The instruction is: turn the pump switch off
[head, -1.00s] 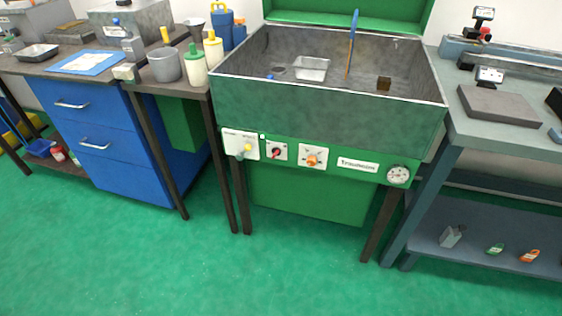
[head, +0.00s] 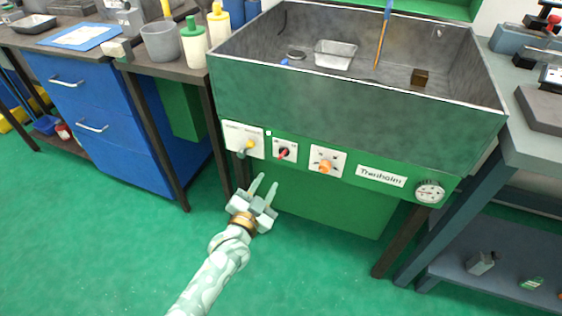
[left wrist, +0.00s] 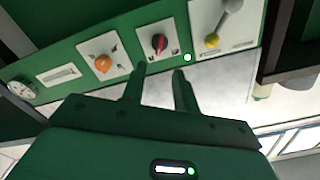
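A red rotary switch (head: 283,152) on a white plate is on the green front panel of the wash tank. Its plate lettering is too small to read; it may be the pump switch. In the left wrist view the red switch (left wrist: 159,44) shows just beyond the fingertips. My left gripper (head: 265,185) is open and empty, below and in front of the panel, apart from the switch. Its two fingers also show in the left wrist view (left wrist: 159,73). A small lit green lamp (left wrist: 187,57) is beside the switch. My right gripper is not in view.
Left of the switch is a lever with a yellow knob (head: 241,153); right are an orange knob (head: 325,166) and a gauge (head: 429,192). The metal tank (head: 350,118) overhangs above. A blue drawer cabinet (head: 95,108) and a grey bench (head: 535,150) flank it.

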